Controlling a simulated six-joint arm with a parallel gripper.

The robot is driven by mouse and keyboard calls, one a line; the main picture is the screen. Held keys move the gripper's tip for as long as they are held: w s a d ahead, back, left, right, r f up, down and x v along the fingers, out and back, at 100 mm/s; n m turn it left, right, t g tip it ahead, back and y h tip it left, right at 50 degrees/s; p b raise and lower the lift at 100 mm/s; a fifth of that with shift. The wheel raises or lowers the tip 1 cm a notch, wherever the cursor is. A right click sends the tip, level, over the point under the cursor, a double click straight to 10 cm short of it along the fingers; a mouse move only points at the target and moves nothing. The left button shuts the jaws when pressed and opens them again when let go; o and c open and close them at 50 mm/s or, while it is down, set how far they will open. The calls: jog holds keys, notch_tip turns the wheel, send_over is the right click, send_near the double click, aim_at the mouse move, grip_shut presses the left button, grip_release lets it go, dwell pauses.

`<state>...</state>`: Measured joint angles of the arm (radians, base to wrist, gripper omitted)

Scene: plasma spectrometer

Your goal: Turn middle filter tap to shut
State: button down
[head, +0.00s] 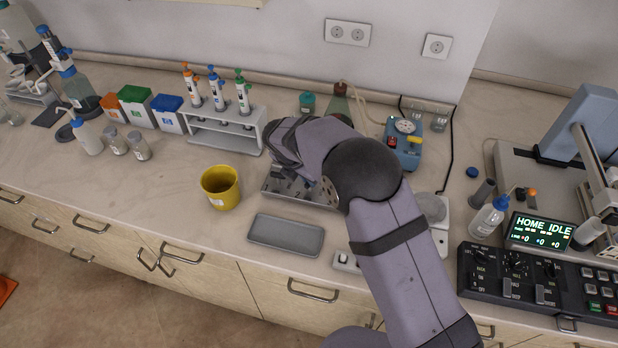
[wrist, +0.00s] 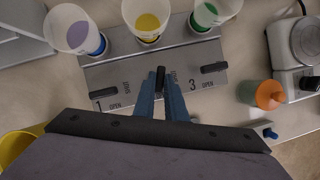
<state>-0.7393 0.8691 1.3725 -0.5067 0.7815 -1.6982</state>
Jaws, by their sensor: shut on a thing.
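The grey filter block shows in the wrist view (wrist: 225,80), with three dark tap handles and labels reading 1, 3, OPEN and SHUT. The middle tap (wrist: 160,77) is between my gripper's blue fingers (wrist: 161,80), which are shut on it. Its handle lies lengthwise, along the fingers. The left tap (wrist: 103,92) and right tap (wrist: 214,68) lie crosswise. Three cups, with purple (wrist: 72,30), yellow (wrist: 146,20) and green (wrist: 212,10) insides, stand behind the taps. In the head view my gripper (head: 288,180) is over the block, and my arm hides much of it.
A yellow beaker (head: 220,188) stands left of the block and a grey tray (head: 286,236) in front. A pipette rack (head: 222,128) is behind left. An orange-topped container (wrist: 262,95) stands close right in the wrist view. Bare bench lies left of the beaker.

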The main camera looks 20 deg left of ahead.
jog(key=m, duration=0.1)
jog(key=m+h, duration=0.1)
jog(key=m, duration=0.1)
jog(key=m+g, duration=0.1)
jog(key=shift+w+a+m, duration=0.1)
jog(key=shift+a+m, duration=0.15)
jog(key=shift+m, duration=0.05)
jog(key=m+g+h, duration=0.1)
jog(key=m, duration=0.3)
jog(key=shift+w, duration=0.15)
jog(key=shift+m+g, duration=0.3)
jog(key=shift+m, duration=0.1)
jog(key=shift+a, duration=0.1)
jog(key=c, duration=1.8)
grip_release()
jog(key=shift+h, duration=0.3)
jog(key=shift+r, duration=0.1)
